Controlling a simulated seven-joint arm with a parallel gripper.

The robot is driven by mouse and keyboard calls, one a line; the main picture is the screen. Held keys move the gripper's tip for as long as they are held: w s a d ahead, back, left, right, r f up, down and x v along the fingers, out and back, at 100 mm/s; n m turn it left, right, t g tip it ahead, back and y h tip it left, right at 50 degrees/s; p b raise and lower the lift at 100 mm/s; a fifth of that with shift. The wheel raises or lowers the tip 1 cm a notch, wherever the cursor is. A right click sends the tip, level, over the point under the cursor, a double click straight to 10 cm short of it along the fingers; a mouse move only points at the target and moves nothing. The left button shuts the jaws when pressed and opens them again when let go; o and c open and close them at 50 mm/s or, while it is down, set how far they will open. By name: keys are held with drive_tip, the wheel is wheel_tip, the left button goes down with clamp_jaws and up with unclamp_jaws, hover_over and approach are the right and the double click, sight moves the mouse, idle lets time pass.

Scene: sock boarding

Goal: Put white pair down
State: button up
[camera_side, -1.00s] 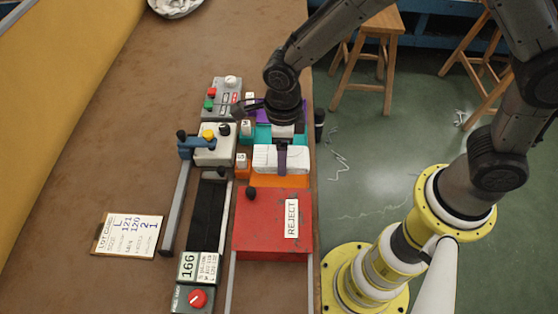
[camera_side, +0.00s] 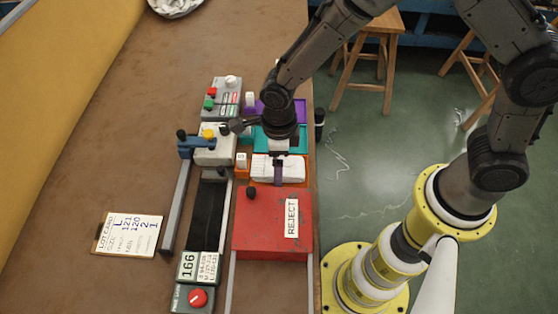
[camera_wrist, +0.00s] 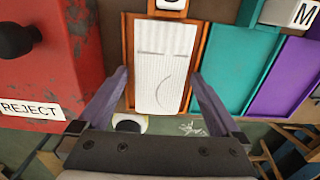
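The white pair (camera_side: 264,168) is a flat, pale bundle lying level over the orange tray in the side view. In the wrist view the white pair (camera_wrist: 165,60) lies lengthwise within the orange rim (camera_wrist: 127,50), with a curved line on its face. My gripper (camera_side: 279,172) is low over the pair, one purple finger showing across its near side. In the wrist view my gripper (camera_wrist: 159,75) has its two fingers apart, one on each side of the pair, with a narrow strip of orange showing beside it. Whether the pair rests fully on the tray floor is hard to tell.
A red REJECT box (camera_side: 265,225) stands just in front of the orange tray. Teal (camera_wrist: 222,60) and purple (camera_wrist: 285,78) trays lie on its other side. A control box (camera_side: 214,150) with knobs stands to the left. The table at far left is mostly clear.

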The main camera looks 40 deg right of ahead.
drive_tip(key=s+d+r+n+t, duration=0.1)
drive_tip(key=d+r+n, duration=0.2)
drive_tip(key=r, duration=0.7)
drive_tip(key=s+d+r+n, duration=0.1)
drive_tip(key=d+r+n, duration=0.3)
drive_tip(key=r, duration=0.5)
drive_tip(key=s+d+r+n+t, duration=0.2)
drive_tip(key=s+d+n, duration=0.4)
drive_tip(key=n, duration=0.4)
drive_tip(key=s+d+r+n+t, duration=0.2)
drive_tip(key=s+d+r+n, duration=0.2)
drive_tip(key=s+d+n, duration=0.2)
drive_tip(key=s+n, duration=0.2)
drive_tip(key=n, duration=0.2)
drive_tip(key=shift+s+t, duration=0.3)
drive_tip(key=shift+s, duration=0.1)
